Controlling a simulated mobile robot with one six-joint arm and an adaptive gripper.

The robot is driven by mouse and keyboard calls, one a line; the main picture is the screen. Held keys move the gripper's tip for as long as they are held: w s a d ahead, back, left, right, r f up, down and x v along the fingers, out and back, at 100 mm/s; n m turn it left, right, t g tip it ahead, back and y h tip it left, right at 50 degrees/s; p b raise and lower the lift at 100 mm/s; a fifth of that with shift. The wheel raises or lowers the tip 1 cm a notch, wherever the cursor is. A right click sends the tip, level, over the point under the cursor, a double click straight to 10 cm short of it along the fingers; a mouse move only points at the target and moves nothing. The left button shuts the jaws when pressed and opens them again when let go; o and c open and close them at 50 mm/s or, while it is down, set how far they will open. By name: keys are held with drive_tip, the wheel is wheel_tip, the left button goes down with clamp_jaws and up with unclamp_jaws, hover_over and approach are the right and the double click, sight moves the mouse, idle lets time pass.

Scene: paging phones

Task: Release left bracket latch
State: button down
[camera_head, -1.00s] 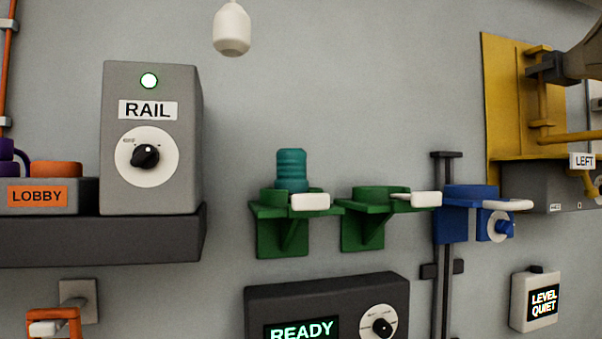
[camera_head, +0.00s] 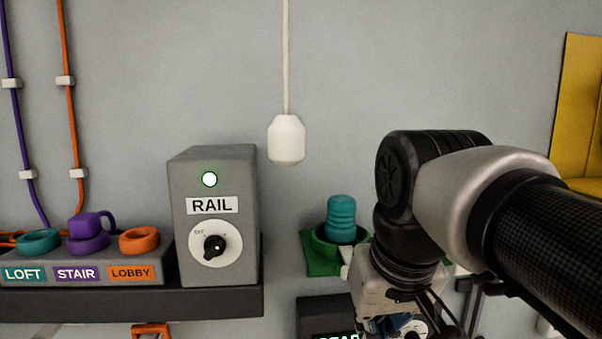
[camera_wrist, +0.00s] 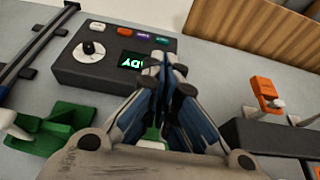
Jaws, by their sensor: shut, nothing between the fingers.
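The left green bracket (camera_head: 318,262) is on the wall right of the RAIL box, with a ribbed teal cylinder (camera_head: 341,215) upright in it. A sliver of its white latch (camera_head: 346,256) shows beside my wrist. My gripper (camera_wrist: 166,70) is shut and empty in the wrist view, pointing towards the dark READY box. A bit of green (camera_wrist: 152,133) and white shows between the finger linkages; the rest there is hidden. The second green bracket (camera_wrist: 60,125) with a white latch (camera_wrist: 8,118) is at left in the wrist view.
The RAIL box (camera_head: 213,220) stands on a dark shelf (camera_head: 130,304). A white pull (camera_head: 286,138) hangs from a cord above. The READY box (camera_wrist: 108,60) is close beyond my fingers. An orange bracket (camera_wrist: 266,95) is at right in the wrist view.

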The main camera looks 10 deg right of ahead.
sight(352, 239)
drive_tip(key=w+r+p, duration=0.3)
drive_tip(key=r+p, duration=0.1)
drive_tip(key=r, duration=0.5)
drive_tip(key=w+r+p, duration=0.3)
drive_tip(key=r+p, duration=0.2)
drive_tip(key=r, duration=0.4)
drive_tip(key=shift+w+a+p, duration=0.15)
drive_tip(key=shift+w+p, duration=0.1)
drive_tip(key=shift+p, duration=0.05)
drive_tip(key=shift+f, duration=0.1)
drive_tip(key=x, duration=1)
drive_tip(key=shift+s+b, duration=0.15)
drive_tip(key=shift+b, duration=0.2)
drive_tip(key=shift+s+b, duration=0.45)
drive_tip(key=shift+s, duration=0.85)
drive_tip(key=shift+w, duration=0.1)
